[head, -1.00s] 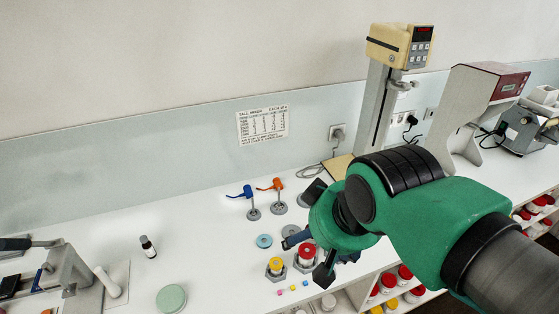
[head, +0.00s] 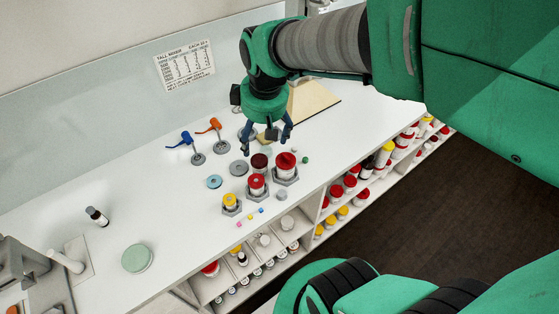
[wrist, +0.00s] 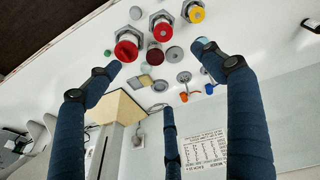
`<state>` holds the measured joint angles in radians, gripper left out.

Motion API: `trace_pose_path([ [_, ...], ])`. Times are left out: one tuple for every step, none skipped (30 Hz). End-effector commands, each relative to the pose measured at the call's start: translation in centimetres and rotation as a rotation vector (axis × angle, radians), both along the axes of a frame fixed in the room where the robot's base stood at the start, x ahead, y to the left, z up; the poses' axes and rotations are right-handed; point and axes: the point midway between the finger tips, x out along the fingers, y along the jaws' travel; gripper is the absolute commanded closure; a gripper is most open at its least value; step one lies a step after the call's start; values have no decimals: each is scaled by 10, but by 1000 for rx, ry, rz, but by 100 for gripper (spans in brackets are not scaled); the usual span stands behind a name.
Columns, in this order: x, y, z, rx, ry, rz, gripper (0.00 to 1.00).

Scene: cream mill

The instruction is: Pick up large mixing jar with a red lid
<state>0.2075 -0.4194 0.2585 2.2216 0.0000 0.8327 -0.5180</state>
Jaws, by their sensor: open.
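The large jar with a red lid (head: 286,160) stands upright in a grey hexagonal holder on the white counter. It also shows in the wrist view (wrist: 126,50), close to one fingertip; I cannot tell whether they touch. A smaller red-lidded jar (head: 257,181) stands in a holder to its front left. A dark red jar or lid (head: 260,162) sits just left of the large one. My gripper (head: 267,142) hangs above the counter, just behind the red lids, fingers spread and pointing down. It is open and empty in the wrist view (wrist: 158,65).
A yellow-lidded jar (head: 230,202), blue lever (head: 187,141) and orange lever (head: 213,127) stand to the left. A green disc (head: 138,258) lies farther left. Several jars fill the shelf (head: 330,200) below the front edge. The left middle of the counter is mostly clear.

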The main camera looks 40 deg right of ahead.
Motion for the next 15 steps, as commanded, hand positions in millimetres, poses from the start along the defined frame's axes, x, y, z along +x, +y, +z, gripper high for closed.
trace_pose_path([
  [8, -11, -11, -4, 27, 17, 19],
  [12, -17, -17, -6, 41, 32, 19],
  [19, -24, -26, -9, 58, 54, 19],
  [23, -31, -33, -11, 72, 68, 19],
  [27, -37, -39, -12, 83, 84, 19],
  [31, -45, -49, -13, 102, 104, 19],
  [35, -51, -56, -13, 114, 119, 19],
  [38, -57, -64, -13, 127, 136, 19],
  [42, -66, -74, -12, 144, 156, 19],
  [44, -72, -82, -11, 157, 172, 19],
  [47, -77, -90, -9, 168, 188, 19],
  [49, -85, -101, -7, 181, 206, 19],
  [51, -91, -108, -5, 191, 221, 19],
  [53, -95, -114, -3, 200, 233, 19],
  [54, -101, -124, 0, 211, 250, 19],
])
